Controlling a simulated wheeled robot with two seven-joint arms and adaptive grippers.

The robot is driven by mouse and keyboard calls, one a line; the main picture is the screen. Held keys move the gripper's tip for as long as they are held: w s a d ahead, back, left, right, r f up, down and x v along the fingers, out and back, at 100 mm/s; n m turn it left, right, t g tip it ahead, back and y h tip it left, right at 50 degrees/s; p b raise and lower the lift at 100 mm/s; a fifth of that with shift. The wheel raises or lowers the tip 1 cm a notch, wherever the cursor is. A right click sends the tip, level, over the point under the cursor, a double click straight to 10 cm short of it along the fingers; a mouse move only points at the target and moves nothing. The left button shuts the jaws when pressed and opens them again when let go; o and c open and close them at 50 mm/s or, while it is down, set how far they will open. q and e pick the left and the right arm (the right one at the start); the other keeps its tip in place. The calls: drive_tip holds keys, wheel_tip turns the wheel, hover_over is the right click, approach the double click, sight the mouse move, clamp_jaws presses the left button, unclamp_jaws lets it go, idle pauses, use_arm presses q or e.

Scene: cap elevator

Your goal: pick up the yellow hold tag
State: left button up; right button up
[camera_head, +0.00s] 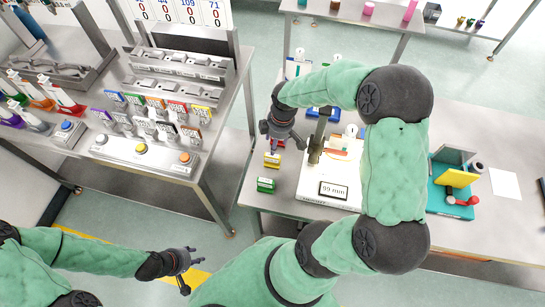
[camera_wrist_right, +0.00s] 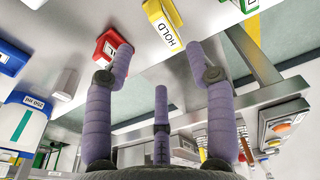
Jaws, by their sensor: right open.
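The yellow hold tag (camera_head: 272,160) sits on the right-hand bench near its left edge, between a red tag (camera_head: 280,143) and a green tag (camera_head: 266,185). In the right wrist view the yellow tag (camera_wrist_right: 160,22), with its white HOLD label, lies just beyond my right fingertips, roughly centred between them. My right gripper (camera_wrist_right: 160,54) is open with purple fingers spread and nothing between them. In the head view my right gripper (camera_head: 277,148) hangs just above the tags, its fingers partly hidden. My left gripper (camera_head: 194,268) is open and empty, low in the head view, away from the bench.
A white device with a 99 mm display (camera_head: 334,190) stands right of the tags. A teal stand with a yellow plate (camera_head: 458,178) is farther right. A left bench holds a button panel (camera_head: 140,150) and several coloured tags. Floor shows between the benches.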

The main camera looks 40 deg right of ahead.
sight(272, 159)
drive_tip(key=f, duration=0.2)
drive_tip(key=f+b, duration=0.1)
drive_tip(key=f, duration=0.1)
drive_tip(key=shift+w+a+f, duration=0.15)
drive_tip(key=shift+w+f, duration=0.05)
drive_tip(key=shift+f, duration=0.05)
drive_tip(key=f, duration=0.1)
drive_tip(key=f+b, duration=0.1)
drive_tip(key=f, duration=0.2)
drive_tip(key=shift+s+a+f, duration=0.1)
drive_tip(key=shift+a, duration=0.25)
drive_tip(key=shift+f, duration=0.4)
clamp_jaws()
